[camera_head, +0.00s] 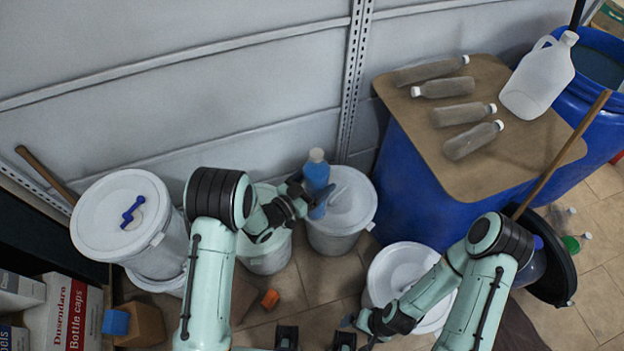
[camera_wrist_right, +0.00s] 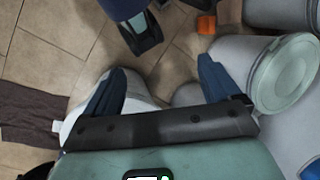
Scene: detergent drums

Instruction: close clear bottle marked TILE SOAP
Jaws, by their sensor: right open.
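A bottle of blue liquid with a pale cap (camera_head: 317,171) is upright by the white drums at the middle of the head view. I can read no TILE SOAP label on it. My left gripper (camera_head: 310,198) is at its lower part, with a finger across its front; whether the jaws grip it is unclear. Several clear, white-capped bottles (camera_head: 447,87) lie on the brown board, their labels unreadable.
A brown board (camera_head: 535,165) covers a blue drum (camera_head: 412,190); a white jug (camera_head: 540,75) lies on it. A lidded white drum (camera_head: 125,220) with a blue handle stands left. An orange block (camera_head: 270,298) lies on the floor, also in the wrist view (camera_wrist_right: 206,24). Cartons (camera_head: 62,315) stand front left.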

